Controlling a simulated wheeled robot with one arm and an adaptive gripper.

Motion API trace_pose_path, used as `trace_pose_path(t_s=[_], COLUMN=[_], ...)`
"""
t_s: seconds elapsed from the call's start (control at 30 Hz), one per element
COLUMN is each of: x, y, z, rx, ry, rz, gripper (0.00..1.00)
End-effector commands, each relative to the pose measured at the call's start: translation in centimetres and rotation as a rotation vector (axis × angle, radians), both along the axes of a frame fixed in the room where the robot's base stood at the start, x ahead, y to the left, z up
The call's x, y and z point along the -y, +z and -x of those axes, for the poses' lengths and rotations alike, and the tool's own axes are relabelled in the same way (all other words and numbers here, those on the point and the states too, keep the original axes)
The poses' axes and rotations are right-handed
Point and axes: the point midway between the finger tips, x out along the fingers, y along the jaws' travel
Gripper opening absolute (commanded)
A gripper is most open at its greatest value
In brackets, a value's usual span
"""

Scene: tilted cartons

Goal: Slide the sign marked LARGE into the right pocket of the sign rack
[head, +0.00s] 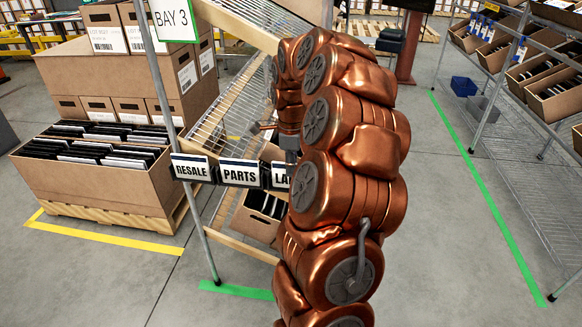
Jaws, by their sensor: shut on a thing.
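The sign rack (234,184) is a dark strip of pockets across the front of the wire shelf, in the middle of the head view. A white sign reading RESALE (192,170) stands in its left pocket, and one reading PARTS (240,173) in the middle one. The sign marked LARGE (280,178) shows only its letters "LA" at the right end; my copper arm hides the rest. My gripper (291,157) is shut on the LARGE sign's upper part, mostly hidden behind the arm. I cannot tell how deep the sign sits in the right pocket.
A tilted wire shelf (235,105) stands behind the rack, with a post (196,225) at its left front. A carton of dark files (262,215) is below. A big carton (95,170) on a pallet stands left. Floor to the right is clear up to another shelf (530,160).

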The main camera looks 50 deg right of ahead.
Motion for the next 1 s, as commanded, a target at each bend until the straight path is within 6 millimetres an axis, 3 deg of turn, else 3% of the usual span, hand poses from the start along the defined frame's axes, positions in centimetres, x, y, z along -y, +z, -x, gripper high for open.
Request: trace_pose_path(t_s=[0.9, 0.93, 1.0], x=[0.01, 0.01, 0.01], y=[-0.47, -0.47, -0.48], z=[0.0, 0.0, 0.02], rx=[0.0, 0.0, 0.0], ry=[0.0, 0.0, 0.0], rz=[0.0, 0.0, 0.0], gripper=[0.0, 0.1, 0.18])
